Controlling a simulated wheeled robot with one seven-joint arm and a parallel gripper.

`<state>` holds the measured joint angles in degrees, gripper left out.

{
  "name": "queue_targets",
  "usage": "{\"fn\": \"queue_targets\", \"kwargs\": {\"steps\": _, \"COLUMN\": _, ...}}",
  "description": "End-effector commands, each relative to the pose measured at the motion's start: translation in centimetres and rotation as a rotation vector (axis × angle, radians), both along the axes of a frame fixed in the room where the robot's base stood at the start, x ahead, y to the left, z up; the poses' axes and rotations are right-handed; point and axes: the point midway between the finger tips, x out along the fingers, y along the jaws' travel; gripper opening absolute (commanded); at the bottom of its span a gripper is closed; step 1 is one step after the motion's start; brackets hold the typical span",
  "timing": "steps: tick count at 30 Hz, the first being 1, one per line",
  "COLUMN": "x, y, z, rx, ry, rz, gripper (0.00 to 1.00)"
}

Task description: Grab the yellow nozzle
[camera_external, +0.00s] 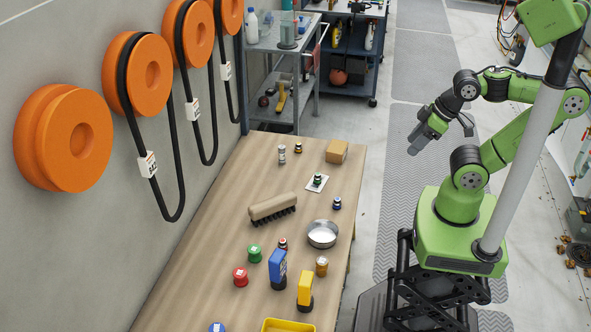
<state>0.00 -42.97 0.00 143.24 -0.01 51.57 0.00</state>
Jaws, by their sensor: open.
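A yellow upright piece with a dark base (305,287) stands near the front right of the wooden table; it may be the yellow nozzle, but its shape is too small to be sure. A blue piece of similar form (278,266) stands just behind it to the left. My gripper (425,136) is open and empty, raised over the floor right of the table, well behind and to the right of the yellow piece. They are far apart.
The wooden table (205,235) also holds a brush (272,207), a metal bowl (322,234), an orange-yellow jar (321,266), green (254,253) and red (240,276) pieces, a cardboard box (337,151) and a yellow tray (288,325). The table's left side is clear.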

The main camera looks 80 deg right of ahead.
Motion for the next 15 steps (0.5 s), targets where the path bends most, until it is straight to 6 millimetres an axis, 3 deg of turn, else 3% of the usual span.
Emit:
{"fn": "queue_targets", "kwargs": {"steps": 5, "x": 1.6, "y": -0.2, "z": -0.1, "rx": 0.004, "ry": 0.038, "rz": -0.082, "gripper": 0.51}}
{"fn": "queue_targets", "kwargs": {"steps": 10, "x": 8.4, "y": -1.6, "z": -2.0, "rx": 0.085, "ry": 0.174, "rz": -0.394, "gripper": 0.51}}
{"fn": "queue_targets", "kwargs": {"steps": 15, "x": 15.5, "y": -4.3, "z": -6.5, "rx": 0.288, "ry": 0.309, "rz": -0.715, "gripper": 0.51}}
